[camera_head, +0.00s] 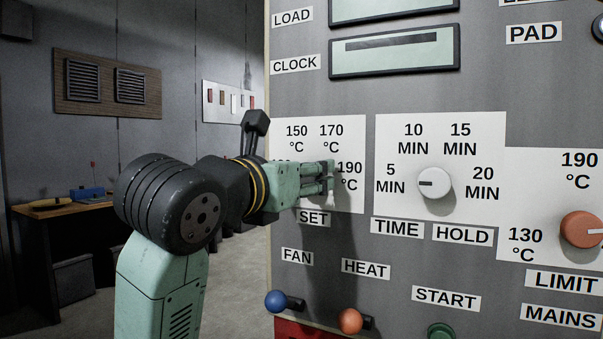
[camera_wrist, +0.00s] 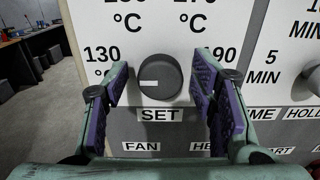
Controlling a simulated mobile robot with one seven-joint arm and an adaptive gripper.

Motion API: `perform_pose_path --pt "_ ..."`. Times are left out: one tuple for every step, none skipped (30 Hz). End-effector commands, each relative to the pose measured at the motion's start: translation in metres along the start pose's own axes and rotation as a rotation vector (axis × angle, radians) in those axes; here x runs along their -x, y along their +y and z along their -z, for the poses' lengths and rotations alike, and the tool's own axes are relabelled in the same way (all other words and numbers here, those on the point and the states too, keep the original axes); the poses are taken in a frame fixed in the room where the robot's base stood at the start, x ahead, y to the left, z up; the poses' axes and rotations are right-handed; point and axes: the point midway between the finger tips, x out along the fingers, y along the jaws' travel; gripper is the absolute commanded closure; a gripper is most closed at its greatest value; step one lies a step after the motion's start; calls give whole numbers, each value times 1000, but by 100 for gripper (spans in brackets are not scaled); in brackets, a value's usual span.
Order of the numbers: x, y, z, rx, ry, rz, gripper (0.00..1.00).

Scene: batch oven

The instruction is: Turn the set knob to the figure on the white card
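The set knob (camera_wrist: 160,77) is a dark grey round knob above the SET label (camera_wrist: 160,115) in the wrist view. Its white mark lies on its left side and points left, towards the 130 °C figure (camera_wrist: 102,55). The scale also carries 150, 170 and 190 °C. My gripper (camera_head: 325,178) is open in front of the panel. In the wrist view its purple-padded fingers stand left and right of the knob, with a gap on each side. In the head view my gripper hides the knob. I cannot make out a separate white card with a figure.
The white time knob (camera_head: 434,184) is right of the set scale, and the orange limit knob (camera_head: 581,230) is further right. Below are the blue fan lever (camera_head: 276,301), orange heat lever (camera_head: 350,320) and green start button (camera_head: 440,331). A bench (camera_head: 70,209) stands back left.

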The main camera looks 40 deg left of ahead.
Motion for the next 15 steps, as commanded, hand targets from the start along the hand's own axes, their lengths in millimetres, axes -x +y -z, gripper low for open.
perform_pose_path --pt "0 0 0 0 0 0 53" --pt "0 0 0 0 0 0 55" --pt "0 0 0 0 0 0 58" --pt "0 0 0 0 0 0 60" --pt "0 0 0 0 0 0 62" --pt "0 0 0 0 0 0 65" --pt "0 0 0 0 0 0 67" --pt "0 0 0 0 0 0 69" --pt "0 0 0 0 -1 0 71" --pt "0 0 0 0 -1 0 73" --pt "0 0 0 0 -1 0 75" --pt "0 0 0 0 -1 0 78" --pt "0 0 0 0 -1 0 80" --pt "0 0 0 0 -1 0 82" --pt "0 0 0 0 -1 0 85"
